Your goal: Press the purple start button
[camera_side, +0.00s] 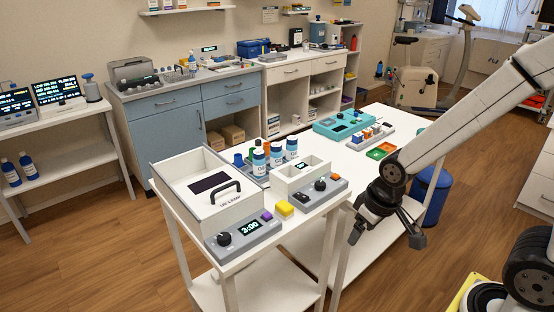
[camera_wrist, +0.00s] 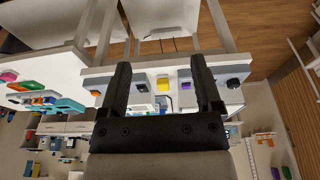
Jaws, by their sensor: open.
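The purple start button (camera_side: 267,215) sits on the grey front panel of a white UV lamp box (camera_side: 190,171). A "3:00" display (camera_side: 249,227) and a black knob (camera_side: 224,239) are left of it. In the wrist view, the purple button (camera_wrist: 186,85) shows between my fingers, close to the right finger, with the knob (camera_wrist: 233,83) farther right. My gripper (camera_side: 386,228) is open and empty, its fingers pointing down. It hangs in front of the table's right end, apart from the button and well to its right. Its spread fingers also show in the wrist view (camera_wrist: 160,62).
A yellow block (camera_side: 284,209) lies just right of the purple button. Beyond it stands another device with a knob (camera_side: 320,184) and an orange button. A blue bin (camera_side: 432,196) is behind my gripper. Floor is open in front.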

